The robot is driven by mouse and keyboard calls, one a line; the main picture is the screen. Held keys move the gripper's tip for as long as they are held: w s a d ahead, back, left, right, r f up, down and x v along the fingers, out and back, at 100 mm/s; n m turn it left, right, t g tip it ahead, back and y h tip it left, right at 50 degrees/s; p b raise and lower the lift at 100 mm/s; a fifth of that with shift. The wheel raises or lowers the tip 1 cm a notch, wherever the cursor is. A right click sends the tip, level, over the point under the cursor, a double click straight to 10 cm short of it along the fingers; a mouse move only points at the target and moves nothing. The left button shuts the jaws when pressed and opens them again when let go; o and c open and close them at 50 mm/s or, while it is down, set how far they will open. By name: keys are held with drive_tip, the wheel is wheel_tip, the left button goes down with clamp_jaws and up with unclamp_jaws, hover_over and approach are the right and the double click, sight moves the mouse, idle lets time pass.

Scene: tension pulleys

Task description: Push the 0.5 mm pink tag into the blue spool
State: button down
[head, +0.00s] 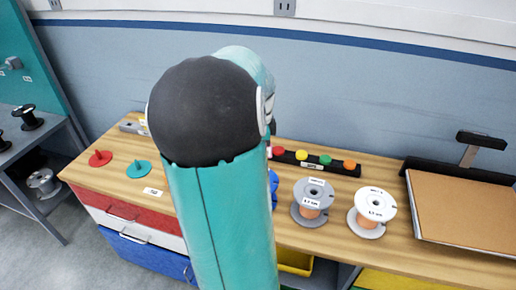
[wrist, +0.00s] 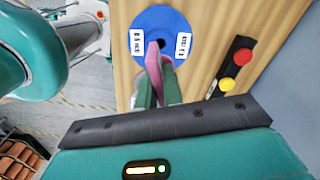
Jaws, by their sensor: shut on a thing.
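The blue spool (wrist: 143,17) stands on the wooden bench, with its flange facing the wrist camera and white labels on either side of its centre hole. My gripper (wrist: 160,84) has green fingers shut on the pink tag (wrist: 153,58). The tag's tip overlaps the spool's dark hole in the wrist view; I cannot tell how deep it sits, or whether it touches. In the head view my arm hides the gripper and tag, and only a sliver of the blue spool (head: 274,188) shows.
A grey spool (head: 312,200) and a white spool (head: 374,210) stand right of the blue one. A black rack (head: 330,167) with coloured knobs lies behind them. Red (head: 100,158) and teal (head: 138,168) discs lie at left. A corkboard tray (head: 465,210) fills the right end.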

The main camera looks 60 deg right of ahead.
wheel_tip(320, 180, down, 7)
idle(0.7)
drive_tip(key=shift+f, duration=0.3)
idle(1.3)
drive_tip(key=shift+w+f, duration=0.1)
drive_tip(key=shift+f, duration=0.8)
idle(0.3)
drive_tip(key=c, duration=1.5)
unclamp_jaws()
drive_tip(key=shift+c, duration=0.2)
drive_tip(key=shift+o, duration=0.4)
wheel_tip(320, 180, up, 14)
drive_tip(key=shift+f, duration=0.1)
